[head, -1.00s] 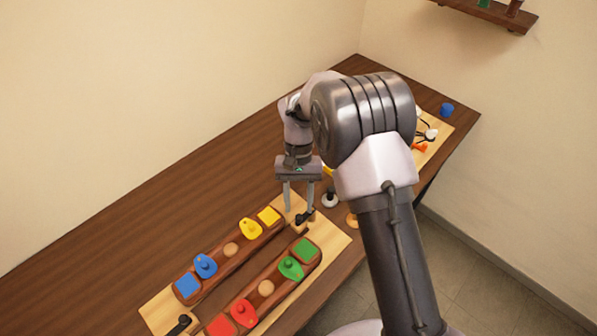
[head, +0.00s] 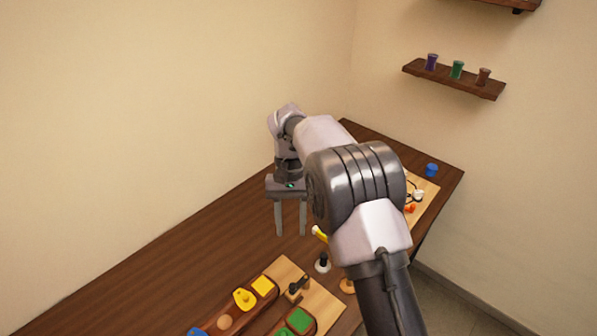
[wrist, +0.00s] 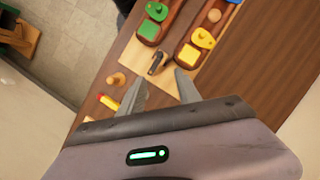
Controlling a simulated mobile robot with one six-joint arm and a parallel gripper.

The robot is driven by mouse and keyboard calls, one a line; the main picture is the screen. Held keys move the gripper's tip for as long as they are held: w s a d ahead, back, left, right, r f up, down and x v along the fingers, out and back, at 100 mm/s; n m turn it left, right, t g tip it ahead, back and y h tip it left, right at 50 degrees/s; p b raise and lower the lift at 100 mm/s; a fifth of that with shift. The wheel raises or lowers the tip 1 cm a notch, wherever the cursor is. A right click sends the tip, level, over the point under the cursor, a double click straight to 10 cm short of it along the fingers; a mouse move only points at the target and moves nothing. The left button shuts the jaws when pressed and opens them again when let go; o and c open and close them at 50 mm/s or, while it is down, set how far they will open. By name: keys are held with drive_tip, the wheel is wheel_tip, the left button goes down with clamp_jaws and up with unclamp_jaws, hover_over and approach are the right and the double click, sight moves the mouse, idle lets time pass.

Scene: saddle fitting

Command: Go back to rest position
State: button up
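My gripper (head: 290,218) hangs fingers-down above the brown table (head: 190,245), behind the fitting board. Its two fingers are apart with nothing between them. The board also shows at the bottom of the head view (head: 322,305), cut off by the frame. It carries yellow, green and blue pieces in brown holders and a dark clamp (head: 298,288) at its end. My arm hides part of the table's right side.
A black-and-white knob-like piece (head: 322,262) and a yellow item (head: 319,233) are beside my arm. A wall shelf (head: 455,80) holds three cups. The table's left side is clear.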

drive_tip(key=s+d+r+m+t+y+b, duration=0.25)
drive_tip(key=s+d+r+t+b, duration=0.35)
drive_tip(key=s+d+r+b, duration=0.45)
drive_tip(key=s+d+f+m+t+b, duration=0.1)
drive_tip(key=s+d+f+t+b, duration=0.1)
drive_tip(key=s+f, duration=0.2)
drive_tip(key=s+d+f+m+t+b, duration=0.2)
drive_tip(key=s+d+f, duration=0.1)
drive_tip(key=s, duration=0.6)
drive_tip(key=shift+s+d+f, duration=0.3)
drive_tip(key=shift+s+f, duration=0.05)
drive_tip(key=shift+f, duration=0.05)
